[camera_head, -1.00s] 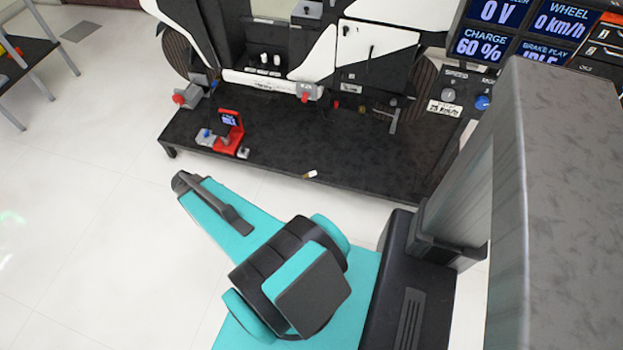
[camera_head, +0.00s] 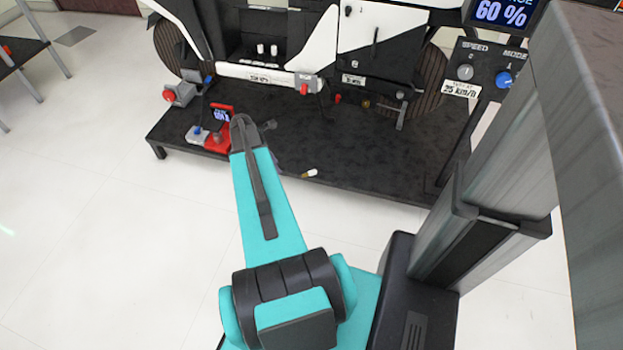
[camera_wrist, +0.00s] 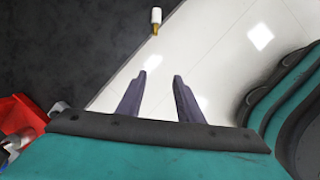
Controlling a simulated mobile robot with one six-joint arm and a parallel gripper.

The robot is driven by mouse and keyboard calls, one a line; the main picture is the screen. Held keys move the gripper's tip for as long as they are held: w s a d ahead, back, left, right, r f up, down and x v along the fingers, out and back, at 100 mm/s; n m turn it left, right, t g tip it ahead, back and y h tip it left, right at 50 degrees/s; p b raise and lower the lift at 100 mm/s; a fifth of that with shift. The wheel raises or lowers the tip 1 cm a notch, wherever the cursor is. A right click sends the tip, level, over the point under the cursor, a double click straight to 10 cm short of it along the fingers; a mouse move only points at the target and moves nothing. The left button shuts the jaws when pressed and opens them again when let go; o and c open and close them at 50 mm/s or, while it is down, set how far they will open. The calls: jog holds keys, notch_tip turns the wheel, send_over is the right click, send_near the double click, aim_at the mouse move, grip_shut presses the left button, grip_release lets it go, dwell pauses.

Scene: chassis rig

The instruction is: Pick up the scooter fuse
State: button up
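The likely scooter fuse (camera_head: 310,173) is a small white cylinder with a brass-coloured end. It lies on the black bench near its front edge. In the wrist view it shows at the top centre (camera_wrist: 156,19), ahead of my fingertips and apart from them. My gripper (camera_wrist: 158,80) has its two fingers spread, with nothing between them; white floor shows through the gap. In the head view my gripper is mostly hidden behind my arm, to the left of the fuse.
The black bench (camera_head: 370,160) has clear surface around the fuse. A red device (camera_head: 218,142) with a small screen stands left of my arm, its red part close by in the wrist view (camera_wrist: 20,112). The white-and-black scooter (camera_head: 385,30) stands at the back, with a control panel (camera_head: 484,68) at right.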

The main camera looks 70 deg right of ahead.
jog(key=s+d+b, duration=0.2)
jog(key=s+d, duration=0.2)
jog(key=d, duration=0.2)
jog(key=shift+f+n, duration=0.35)
jog(key=shift+n, duration=0.05)
jog(key=shift+s+d, duration=0.1)
jog(key=b, duration=0.2)
send_over(305, 174)
jog(key=w+a, duration=0.2)
notch_tip(305, 174, down, 8)
jog(key=shift+d, duration=0.1)
jog(key=shift+b+x, duration=1.1)
jog(key=shift+x, duration=1.5)
